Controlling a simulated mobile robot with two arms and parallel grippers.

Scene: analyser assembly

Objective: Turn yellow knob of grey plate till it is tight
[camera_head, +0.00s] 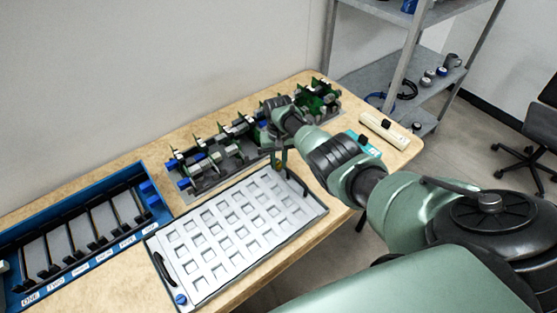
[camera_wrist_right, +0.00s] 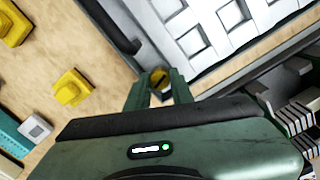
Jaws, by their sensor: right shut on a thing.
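The grey plate (camera_head: 213,205) with rows of square recesses lies flat on the wooden table; part of it shows at the top of the right wrist view (camera_wrist_right: 205,57). My right gripper (camera_head: 281,162) reaches down at the plate's far right corner. In the right wrist view its two fingers (camera_wrist_right: 160,88) are shut on a yellow knob (camera_wrist_right: 159,76) at the plate's edge. The fingers hide much of the knob, so I cannot tell how tightly it sits. A blue knob (camera_head: 181,299) is at the plate's near left corner. My left gripper is not in view.
Green and grey assemblies (camera_head: 205,168) stand behind the plate. A blue rack (camera_head: 75,240) is at left. A cream device (camera_head: 384,131) lies near the right table edge.

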